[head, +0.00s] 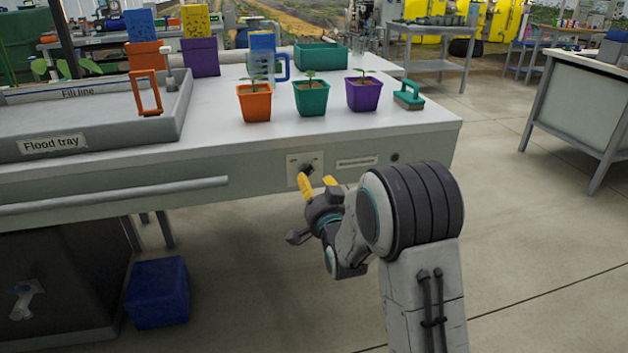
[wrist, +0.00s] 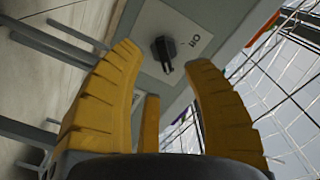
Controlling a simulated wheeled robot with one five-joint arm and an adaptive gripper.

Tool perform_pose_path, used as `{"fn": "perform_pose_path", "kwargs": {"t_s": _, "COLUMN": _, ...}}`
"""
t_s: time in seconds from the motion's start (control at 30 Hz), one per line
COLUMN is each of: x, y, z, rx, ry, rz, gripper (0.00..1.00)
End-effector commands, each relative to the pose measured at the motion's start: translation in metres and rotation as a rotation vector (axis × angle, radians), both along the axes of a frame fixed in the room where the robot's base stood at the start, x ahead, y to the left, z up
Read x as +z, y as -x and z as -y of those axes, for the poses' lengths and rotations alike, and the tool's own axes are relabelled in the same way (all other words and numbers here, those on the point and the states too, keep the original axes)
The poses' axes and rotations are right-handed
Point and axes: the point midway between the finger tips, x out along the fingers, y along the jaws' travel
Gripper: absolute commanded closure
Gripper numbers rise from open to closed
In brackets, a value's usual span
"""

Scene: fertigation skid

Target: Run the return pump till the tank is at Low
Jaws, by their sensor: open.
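A dark switch knob (head: 308,168) sits on a pale plate (head: 292,170) on the front face of the bench. In the wrist view the knob (wrist: 164,50) is between and beyond my fingertips, with a label that seems to read "On" on the plate (wrist: 193,42). My gripper (head: 318,184) is open in front of the plate; its yellow fingers (wrist: 160,72) are apart, with no clear contact on the knob. The flood tray (head: 110,140), with a "Fill line" label, is on the bench at left. No tank level mark is readable.
Three potted seedlings, orange (head: 255,105), green (head: 311,100) and purple (head: 363,97), stand near the bench edge. A green brush (head: 409,97) is to their right. A dark cabinet (head: 65,270) and a blue box (head: 157,292) are below.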

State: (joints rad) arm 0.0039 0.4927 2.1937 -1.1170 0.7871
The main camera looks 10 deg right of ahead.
Motion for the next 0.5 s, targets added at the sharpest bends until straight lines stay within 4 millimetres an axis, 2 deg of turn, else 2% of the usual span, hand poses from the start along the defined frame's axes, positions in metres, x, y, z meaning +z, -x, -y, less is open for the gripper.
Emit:
{"fn": "perform_pose_path", "kwargs": {"t_s": 0.3, "x": 0.0, "y": -0.036, "z": 0.0, "rx": 0.001, "ry": 0.001, "rz": 0.001, "gripper": 0.55}}
{"fn": "perform_pose_path", "kwargs": {"t_s": 0.5, "x": 0.0, "y": -0.052, "z": 0.0, "rx": 0.0, "ry": 0.002, "rz": 0.0, "gripper": 0.55}}
